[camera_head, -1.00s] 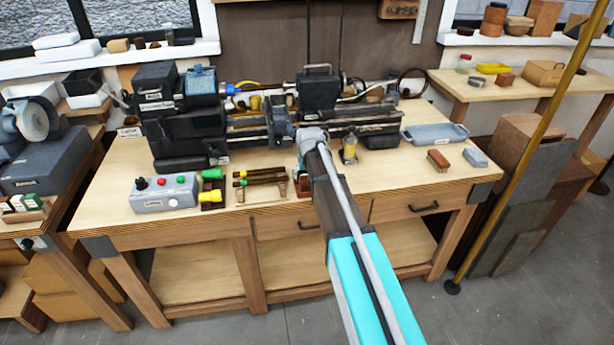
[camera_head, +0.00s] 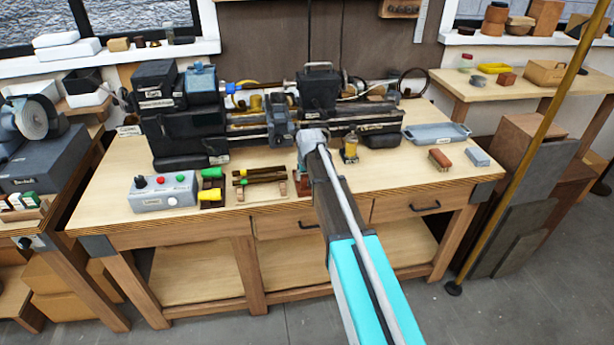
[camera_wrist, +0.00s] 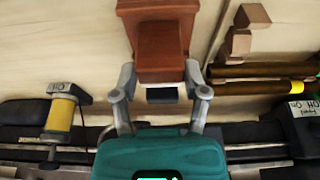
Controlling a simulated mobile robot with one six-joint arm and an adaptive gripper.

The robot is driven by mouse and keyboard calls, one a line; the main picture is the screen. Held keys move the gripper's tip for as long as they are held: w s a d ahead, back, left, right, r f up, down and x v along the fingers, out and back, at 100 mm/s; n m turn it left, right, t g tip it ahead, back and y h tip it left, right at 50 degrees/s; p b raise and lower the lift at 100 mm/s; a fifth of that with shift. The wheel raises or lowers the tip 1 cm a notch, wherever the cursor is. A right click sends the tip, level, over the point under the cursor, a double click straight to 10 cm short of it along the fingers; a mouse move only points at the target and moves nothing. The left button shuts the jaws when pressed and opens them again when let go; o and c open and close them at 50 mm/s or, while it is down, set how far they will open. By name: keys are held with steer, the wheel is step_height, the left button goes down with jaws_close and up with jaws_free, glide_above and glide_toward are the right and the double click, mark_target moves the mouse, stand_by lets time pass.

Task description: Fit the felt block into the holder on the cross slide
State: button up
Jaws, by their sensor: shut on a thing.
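In the wrist view my gripper (camera_wrist: 160,80) has its two fingers on either side of a small dark block (camera_wrist: 161,96), which looks like the felt block. A red-brown wooden block (camera_wrist: 162,42) lies just beyond it, between and past the fingertips. Where the fingers touch is hard to make out. In the head view my arm hides the fingers and the held piece; a bit of red-brown wood (camera_head: 305,186) shows beside the arm. The lathe's cross slide (camera_head: 281,128) is just left of my wrist. I cannot make out the holder on it.
A yellow oil can (camera_wrist: 61,112) stands close to the lathe, right of my arm in the head view (camera_head: 350,149). Rods on wooden supports (camera_head: 260,176) and a grey control box (camera_head: 162,193) lie to the left.

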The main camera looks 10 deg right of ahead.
mark_target(307, 176)
steer(key=shift+c, duration=1.3)
steer(key=shift+r, duration=0.15)
steer(key=shift+r+p, duration=3.35)
steer(key=shift+p, duration=0.15)
steer(key=shift+d, duration=0.1)
